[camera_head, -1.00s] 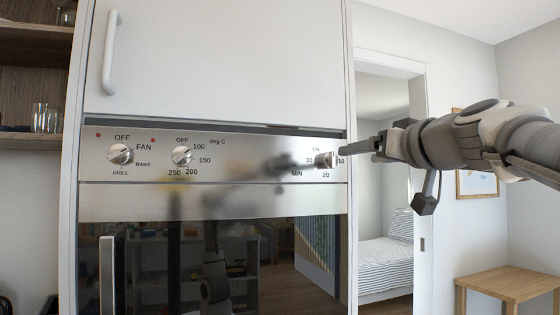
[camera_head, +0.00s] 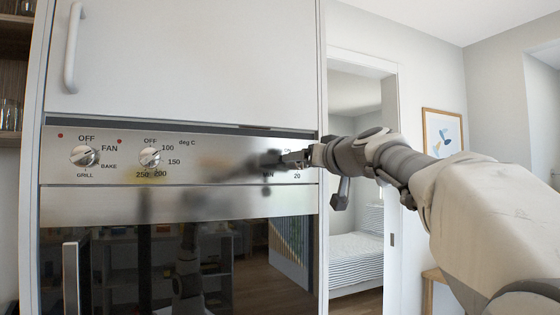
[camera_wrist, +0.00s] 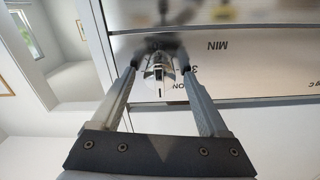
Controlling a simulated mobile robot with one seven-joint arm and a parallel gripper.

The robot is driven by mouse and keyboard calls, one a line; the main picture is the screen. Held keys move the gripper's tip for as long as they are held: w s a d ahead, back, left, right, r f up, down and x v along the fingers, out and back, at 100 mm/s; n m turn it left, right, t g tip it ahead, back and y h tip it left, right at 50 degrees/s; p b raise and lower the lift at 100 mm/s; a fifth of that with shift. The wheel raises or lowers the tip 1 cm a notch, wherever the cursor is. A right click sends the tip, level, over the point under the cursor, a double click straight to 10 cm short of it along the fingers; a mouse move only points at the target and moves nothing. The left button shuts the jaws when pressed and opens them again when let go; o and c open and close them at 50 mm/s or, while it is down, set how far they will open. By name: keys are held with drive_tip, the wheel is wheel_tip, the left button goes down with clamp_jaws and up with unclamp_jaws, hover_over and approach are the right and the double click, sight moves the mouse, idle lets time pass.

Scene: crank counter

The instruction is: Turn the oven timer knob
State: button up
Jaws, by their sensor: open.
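The timer knob (camera_wrist: 157,68) is a round metal knob on the right end of the oven's steel control panel (camera_head: 220,172). In the wrist view it lies between the tips of my two fingers, with ON and MIN printed beside it. My gripper (camera_wrist: 160,68) is open, one finger on each side of the knob; I cannot tell whether either fingertip touches it. In the head view my gripper (camera_head: 296,157) points left at the panel's right end and hides the knob.
A fan and grill knob (camera_head: 84,156) and a temperature knob (camera_head: 150,157) sit further left on the panel. The dark glass oven door (camera_head: 200,265) is below, with a vertical handle (camera_head: 71,278). A cupboard door (camera_head: 190,65) is above. A doorway to a bed (camera_head: 355,257) is at right.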

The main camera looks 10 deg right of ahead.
clamp_jaws()
drive_tip(key=shift+m, duration=0.4)
drive_tip(key=shift+d+m+p, duration=0.1)
drive_tip(key=shift+m+p, duration=1.55)
drive_tip(key=shift+m, duration=6.65)
unclamp_jaws()
